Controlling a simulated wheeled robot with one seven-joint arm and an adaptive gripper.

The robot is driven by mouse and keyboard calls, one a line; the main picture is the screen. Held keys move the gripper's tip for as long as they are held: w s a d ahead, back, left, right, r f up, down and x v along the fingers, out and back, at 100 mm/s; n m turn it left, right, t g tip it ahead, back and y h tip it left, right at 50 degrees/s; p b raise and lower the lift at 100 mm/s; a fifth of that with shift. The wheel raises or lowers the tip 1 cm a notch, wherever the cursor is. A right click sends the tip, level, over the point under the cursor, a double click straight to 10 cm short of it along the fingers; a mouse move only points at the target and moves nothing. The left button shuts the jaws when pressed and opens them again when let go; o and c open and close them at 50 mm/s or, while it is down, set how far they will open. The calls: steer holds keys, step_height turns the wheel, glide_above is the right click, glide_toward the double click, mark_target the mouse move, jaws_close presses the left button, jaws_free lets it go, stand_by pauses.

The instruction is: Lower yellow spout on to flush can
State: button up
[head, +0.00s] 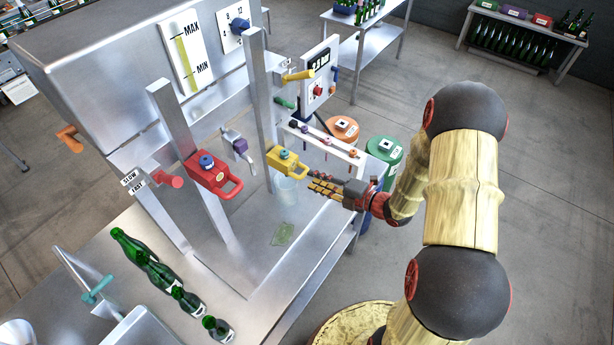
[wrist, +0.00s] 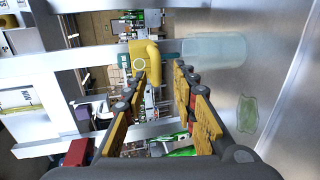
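The yellow spout (head: 286,160) is a block with a loop handle, mounted by an upright metal post. The flush can (head: 288,190) is a clear, pale cup standing on the metal bench below the spout. My gripper (head: 313,185) reaches in from the right, its fingers apart and pointing at the spout handle and can.
A red spout (head: 213,177) with a handle is to the left on another post. A green patch (head: 283,233) lies flat on the bench near the can. A rack of small levers (head: 325,140) stands behind my gripper. Green bottles (head: 160,270) line the front left.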

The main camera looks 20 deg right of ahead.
steer(key=v, duration=0.6)
steer(key=shift+s+d, duration=0.2)
steer(key=shift+s, duration=0.1)
steer(key=s+a+f+n+g+h+b, duration=0.1)
steer(key=s+a+n+g+h+b, duration=0.2)
steer(key=s+n+g, duration=1)
steer(key=s+a+n+h+b, duration=0.1)
steer(key=s+a+n+b, duration=0.45)
steer(key=n, duration=1.65)
step_height(320, 180, up, 7)
steer(key=s+n+t+h+b, duration=0.2)
steer(key=n+t+h+b, duration=0.3)
steer(key=n+b, duration=0.5)
steer(key=shift+s+d+r+n+t, duration=0.25)
steer(key=shift+n+t, duration=0.35)
steer(key=shift+n, duration=0.3)
